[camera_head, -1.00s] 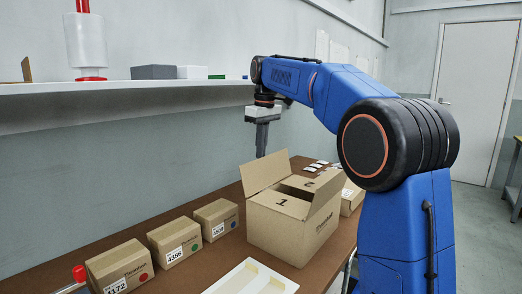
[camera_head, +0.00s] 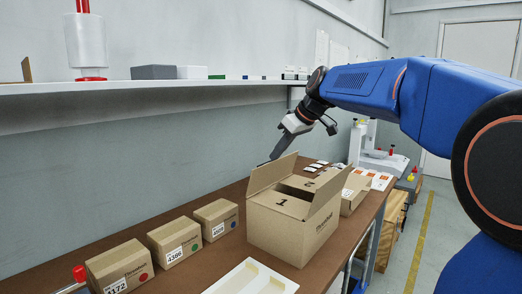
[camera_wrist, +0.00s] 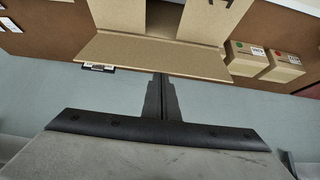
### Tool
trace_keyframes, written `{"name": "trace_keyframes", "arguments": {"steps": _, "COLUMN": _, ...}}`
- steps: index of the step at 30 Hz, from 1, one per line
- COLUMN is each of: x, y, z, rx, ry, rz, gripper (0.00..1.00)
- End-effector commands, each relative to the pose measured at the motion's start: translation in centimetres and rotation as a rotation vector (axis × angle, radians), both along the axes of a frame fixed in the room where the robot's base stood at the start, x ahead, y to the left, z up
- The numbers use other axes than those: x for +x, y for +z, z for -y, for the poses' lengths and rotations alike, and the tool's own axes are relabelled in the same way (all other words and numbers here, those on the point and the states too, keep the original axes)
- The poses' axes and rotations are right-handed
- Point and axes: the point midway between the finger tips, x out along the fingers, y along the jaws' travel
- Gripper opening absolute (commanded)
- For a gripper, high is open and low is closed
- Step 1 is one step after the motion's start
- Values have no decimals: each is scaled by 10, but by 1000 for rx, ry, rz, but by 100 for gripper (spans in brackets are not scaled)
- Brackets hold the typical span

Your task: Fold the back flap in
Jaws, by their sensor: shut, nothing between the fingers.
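The open cardboard box (camera_head: 285,228) stands on the brown table. Its back flap (camera_head: 268,173), on the wall side, stands up and leans outward; in the wrist view it is the wide tan panel (camera_wrist: 155,55). Two flaps, marked 1 (camera_head: 283,203) and 2 (camera_head: 309,183), lie folded in with a dark gap between them. The front flap (camera_head: 327,192) stands up on the right. My gripper (camera_head: 273,157) is shut and empty, tilted, with its tips on the wall side of the back flap. In the wrist view the fingertips (camera_wrist: 159,76) are at the flap's edge; contact is unclear.
Three small cartons (camera_head: 215,219) stand in a row along the table's left. A white tray (camera_head: 250,279) lies in front of the box. Another carton (camera_head: 352,194) sits close behind it. A shelf (camera_head: 150,96) runs along the wall above.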

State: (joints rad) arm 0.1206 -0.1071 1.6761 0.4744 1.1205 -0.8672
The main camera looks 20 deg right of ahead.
Motion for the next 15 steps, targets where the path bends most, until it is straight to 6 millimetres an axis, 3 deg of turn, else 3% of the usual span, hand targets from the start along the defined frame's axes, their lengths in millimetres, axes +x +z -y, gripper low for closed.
{"name": "trace_keyframes", "arguments": {"steps": 15, "x": -28, "y": -14, "z": 21, "rx": 145, "ry": -1, "rz": 195, "gripper": 0}}
